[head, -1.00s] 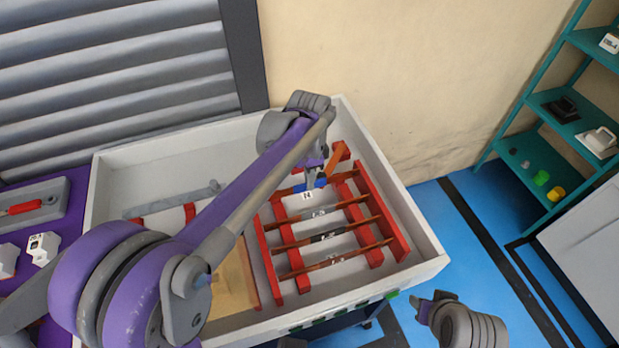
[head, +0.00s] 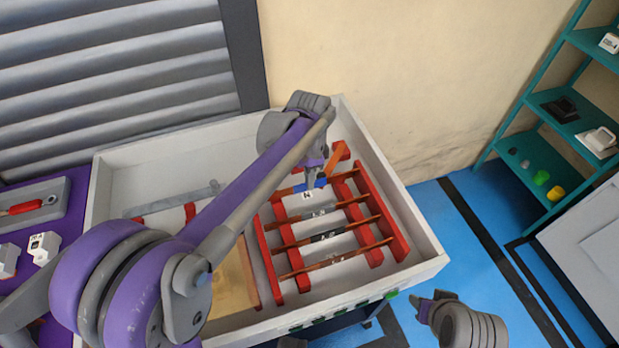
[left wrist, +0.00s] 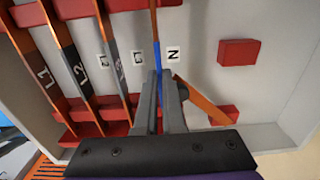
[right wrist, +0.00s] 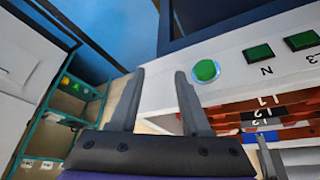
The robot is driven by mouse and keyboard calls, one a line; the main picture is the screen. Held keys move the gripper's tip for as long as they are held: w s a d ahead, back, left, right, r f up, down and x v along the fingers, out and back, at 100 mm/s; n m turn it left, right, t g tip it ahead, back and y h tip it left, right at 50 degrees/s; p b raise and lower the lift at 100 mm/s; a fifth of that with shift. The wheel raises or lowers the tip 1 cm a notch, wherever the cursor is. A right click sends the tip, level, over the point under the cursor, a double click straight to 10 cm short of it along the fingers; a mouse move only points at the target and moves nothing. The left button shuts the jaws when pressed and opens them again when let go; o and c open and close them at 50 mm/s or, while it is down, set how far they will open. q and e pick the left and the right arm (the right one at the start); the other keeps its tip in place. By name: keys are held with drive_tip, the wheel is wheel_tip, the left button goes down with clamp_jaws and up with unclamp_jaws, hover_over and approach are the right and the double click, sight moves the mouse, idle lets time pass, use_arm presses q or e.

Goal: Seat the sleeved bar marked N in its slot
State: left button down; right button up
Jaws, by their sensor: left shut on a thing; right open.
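The sleeved bar is copper with a blue sleeve; it shows in the left wrist view (left wrist: 157,57) and the head view (head: 320,182). My left gripper (left wrist: 160,90) is shut on the sleeve, also seen in the head view (head: 316,181). The bar lies roughly parallel to the other bars, at the far end of the red slotted rack (head: 396,232). The N label (left wrist: 173,54) lies beside it. The gripper hides part of the bar, so I cannot tell whether both ends are in the slots. My right gripper (right wrist: 155,92) is open and empty, outside the box.
Bars marked L1 (left wrist: 50,85), L2 (left wrist: 83,75) and L3 sit across the rack. A diagonal copper strip (left wrist: 203,100) lies close to my left gripper, near a red block (left wrist: 238,52). White box walls (head: 425,225) surround the rack. A teal shelf (head: 535,150) stands right.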

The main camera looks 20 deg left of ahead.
use_arm(q)
drive_tip(key=shift+f+b, duration=0.85)
drive_tip(key=shift+f, duration=0.55)
drive_tip(key=c, duration=0.9)
unclamp_jaws()
drive_tip(key=shift+c, duration=0.2)
wheel_tip(320, 180, up, 11)
drive_tip(key=shift+f+p, duration=0.1)
drive_tip(key=shift+p, duration=0.5)
